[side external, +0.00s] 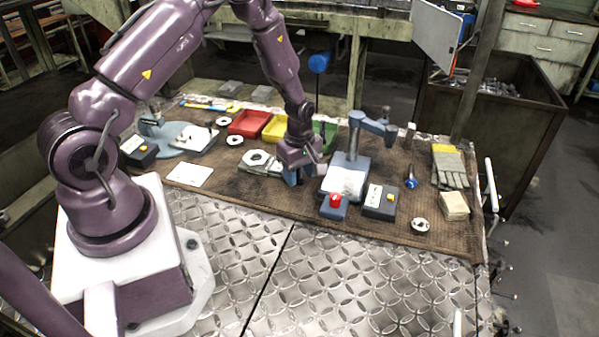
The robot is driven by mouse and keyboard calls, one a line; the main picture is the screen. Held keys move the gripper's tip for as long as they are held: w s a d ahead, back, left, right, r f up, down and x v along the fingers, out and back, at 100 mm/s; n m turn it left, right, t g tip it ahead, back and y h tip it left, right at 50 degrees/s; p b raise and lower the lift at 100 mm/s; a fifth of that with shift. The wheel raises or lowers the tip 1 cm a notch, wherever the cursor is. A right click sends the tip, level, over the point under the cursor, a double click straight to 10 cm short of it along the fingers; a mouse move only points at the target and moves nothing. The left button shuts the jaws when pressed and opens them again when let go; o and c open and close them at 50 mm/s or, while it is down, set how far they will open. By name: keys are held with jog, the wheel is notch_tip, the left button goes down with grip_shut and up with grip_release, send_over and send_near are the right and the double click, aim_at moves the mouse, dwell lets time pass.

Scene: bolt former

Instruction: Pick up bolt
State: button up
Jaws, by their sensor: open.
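My purple arm reaches over the brown mat, with my gripper (297,163) pointing down near the middle of the work area. It is open. It hangs between a grey metal block with a round top (260,162) and a blue press-like stand (347,177).
Red (249,123), yellow (275,127) and green bins stand behind my gripper, the green one partly hidden. A red-button box (334,206) and a dark control box (380,202) stand in front. Gloves (450,167) lie at the right. The tread-plate front (340,285) is clear.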

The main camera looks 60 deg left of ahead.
grip_shut()
jog(key=shift+r, duration=0.1)
